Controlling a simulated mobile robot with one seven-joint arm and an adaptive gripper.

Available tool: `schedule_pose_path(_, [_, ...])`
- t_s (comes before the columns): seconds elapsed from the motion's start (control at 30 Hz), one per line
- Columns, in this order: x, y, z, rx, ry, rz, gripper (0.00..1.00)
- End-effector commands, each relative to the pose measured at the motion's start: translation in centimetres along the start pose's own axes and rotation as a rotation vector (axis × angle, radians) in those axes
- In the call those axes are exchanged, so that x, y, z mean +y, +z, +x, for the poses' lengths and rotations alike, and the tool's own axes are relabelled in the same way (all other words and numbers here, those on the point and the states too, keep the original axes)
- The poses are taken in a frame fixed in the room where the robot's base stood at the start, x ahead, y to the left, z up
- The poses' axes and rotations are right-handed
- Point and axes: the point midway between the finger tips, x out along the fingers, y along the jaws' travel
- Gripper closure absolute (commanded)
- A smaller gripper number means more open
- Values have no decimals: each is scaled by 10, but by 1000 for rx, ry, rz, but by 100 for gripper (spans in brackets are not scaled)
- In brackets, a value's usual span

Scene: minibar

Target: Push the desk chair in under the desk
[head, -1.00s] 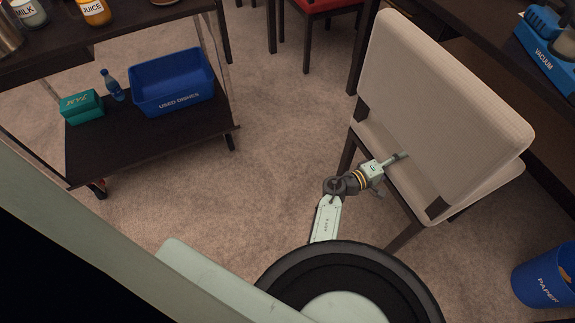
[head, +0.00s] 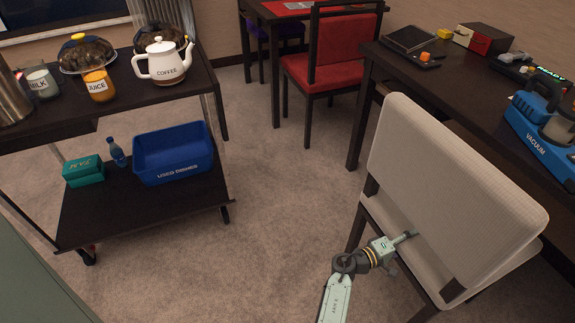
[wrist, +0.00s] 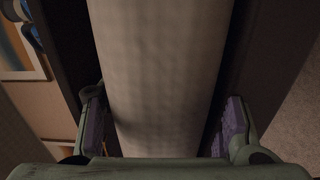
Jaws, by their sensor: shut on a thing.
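The desk chair (head: 455,185) is pale beige with dark legs, at the right of the head view. Its backrest is towards me and hides most of the seat and the space beyond. The dark desk (head: 440,80) lies just beyond it. How far the seat is under the desk, I cannot tell. My gripper (head: 406,238) is at the lower part of the backrest, shut on it. In the wrist view the backrest (wrist: 160,75) runs between the two purple-padded fingers.
A blue vacuum (head: 545,130) and small items stand on the desk. A red chair (head: 330,70) stands at a table behind. A dark cart (head: 75,225) with a blue bin (head: 172,155) is at left. Carpet (head: 270,200) between cart and chair is clear.

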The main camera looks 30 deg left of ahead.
Motion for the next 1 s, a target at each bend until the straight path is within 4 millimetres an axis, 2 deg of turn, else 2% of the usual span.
schedule_pose_path(0.03, [-8, 9, 4, -15, -15, 1, 100])
schedule_pose_path(0.5, [-4, 10, 4, -17, -14, -1, 100])
schedule_pose_path(0.53, [-3, 10, 4, -17, -13, -1, 44])
schedule_pose_path(0.87, [-1, 6, 2, -11, -9, -1, 21])
schedule_pose_path(1.0, [0, 5, 2, -8, -7, -1, 20])
